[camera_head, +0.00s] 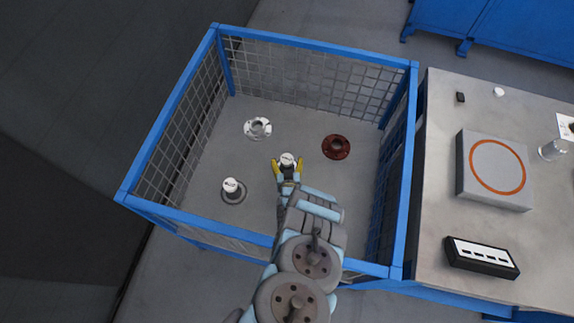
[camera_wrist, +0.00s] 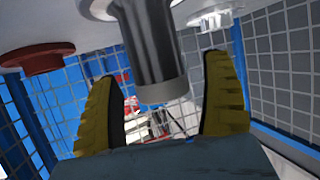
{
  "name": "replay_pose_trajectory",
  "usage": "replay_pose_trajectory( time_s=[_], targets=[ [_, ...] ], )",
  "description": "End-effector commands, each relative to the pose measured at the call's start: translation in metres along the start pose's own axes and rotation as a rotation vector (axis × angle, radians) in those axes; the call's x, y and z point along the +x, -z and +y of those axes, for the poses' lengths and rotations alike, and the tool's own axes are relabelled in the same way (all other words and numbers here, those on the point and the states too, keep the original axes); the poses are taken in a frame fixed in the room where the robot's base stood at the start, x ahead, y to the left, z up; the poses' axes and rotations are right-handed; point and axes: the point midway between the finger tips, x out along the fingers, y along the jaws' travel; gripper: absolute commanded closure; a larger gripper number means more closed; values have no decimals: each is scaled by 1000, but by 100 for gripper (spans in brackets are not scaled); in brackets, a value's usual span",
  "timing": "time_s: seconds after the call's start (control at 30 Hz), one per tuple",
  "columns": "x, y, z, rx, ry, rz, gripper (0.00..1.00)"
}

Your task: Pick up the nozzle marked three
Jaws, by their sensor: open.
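A nozzle with a white top (camera_head: 287,159) stands in the blue mesh cage, between the yellow fingers of my gripper (camera_head: 288,166). In the wrist view this nozzle is a dark grey metal cylinder (camera_wrist: 148,45) with a lighter band at its end. My gripper (camera_wrist: 162,75) is open, with a finger on each side of the cylinder and a gap showing on both sides. A second white-topped nozzle (camera_head: 231,186) stands on a dark round base at the left of the cage. I cannot read a number on either nozzle.
A silver flanged piece (camera_head: 258,128) and a red-brown flanged piece (camera_head: 336,147) lie on the cage floor behind my gripper. Blue cage rails (camera_head: 200,237) and mesh walls surround them. A table (camera_head: 440,130) with several items stands at the right.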

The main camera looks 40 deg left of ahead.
Motion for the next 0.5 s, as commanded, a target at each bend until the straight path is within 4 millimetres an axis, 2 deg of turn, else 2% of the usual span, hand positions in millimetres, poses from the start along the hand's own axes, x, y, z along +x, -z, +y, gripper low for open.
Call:
replay_pose_trajectory(
  time_s=[0.3, 0.5],
  targets=[
    [33, -2, 0, -1, 0, 2, 19],
    [39, 0, 0, 0, 0, 2, 19]
  ],
)
